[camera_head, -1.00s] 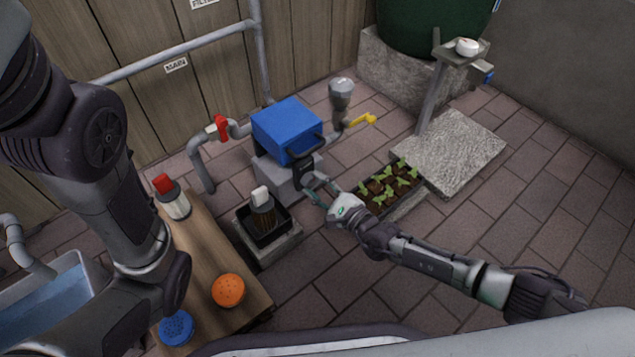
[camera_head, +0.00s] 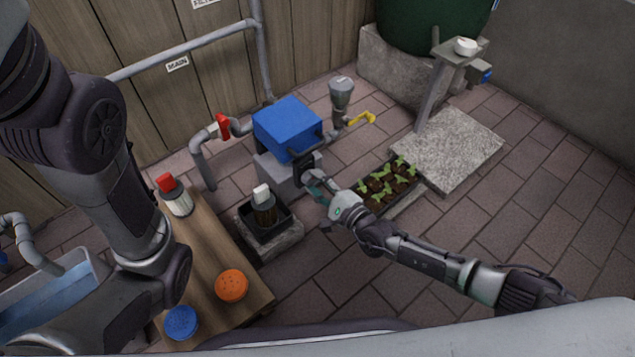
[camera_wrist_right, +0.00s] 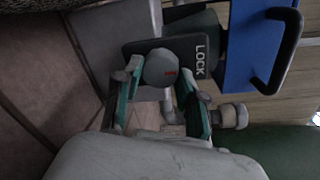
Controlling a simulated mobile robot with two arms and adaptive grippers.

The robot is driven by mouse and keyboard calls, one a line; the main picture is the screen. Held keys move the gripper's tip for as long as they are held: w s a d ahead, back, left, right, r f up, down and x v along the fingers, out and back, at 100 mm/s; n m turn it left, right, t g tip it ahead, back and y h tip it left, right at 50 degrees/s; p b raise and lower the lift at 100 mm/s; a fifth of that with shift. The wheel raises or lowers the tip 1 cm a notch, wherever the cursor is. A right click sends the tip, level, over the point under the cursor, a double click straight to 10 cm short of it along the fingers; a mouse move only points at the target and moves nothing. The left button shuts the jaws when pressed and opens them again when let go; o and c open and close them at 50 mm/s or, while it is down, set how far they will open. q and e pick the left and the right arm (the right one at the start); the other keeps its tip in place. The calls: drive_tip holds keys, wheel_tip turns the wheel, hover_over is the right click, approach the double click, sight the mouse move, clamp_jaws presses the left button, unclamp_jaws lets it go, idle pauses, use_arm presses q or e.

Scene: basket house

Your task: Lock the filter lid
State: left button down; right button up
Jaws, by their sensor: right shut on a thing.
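The filter is a grey box (camera_head: 285,172) with a blue lid (camera_head: 287,122), which sits down on it. In the right wrist view the blue lid (camera_wrist_right: 255,45) has a black bar handle (camera_wrist_right: 285,60). Beside it is a dark plate marked LOCK (camera_wrist_right: 200,58) with a round grey knob (camera_wrist_right: 160,68) in front. My right gripper (camera_head: 312,182) is at the filter's front right side. In the wrist view its fingers (camera_wrist_right: 160,95) are on either side of the knob and shut on it. My left arm shows at the left, but its gripper is out of view.
A tray of seedlings (camera_head: 388,184) lies right of the filter. A black tray with a used-looking cartridge (camera_head: 264,212) stands in front. A wooden bench (camera_head: 215,250) holds a red-topped cartridge (camera_head: 175,195) and orange and blue discs. Pipes carry a red valve (camera_head: 222,126) and a yellow handle (camera_head: 360,119).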

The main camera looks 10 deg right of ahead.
drive_tip(key=o, duration=1.1)
drive_tip(key=shift+o, duration=0.2)
drive_tip(key=v, duration=1.2)
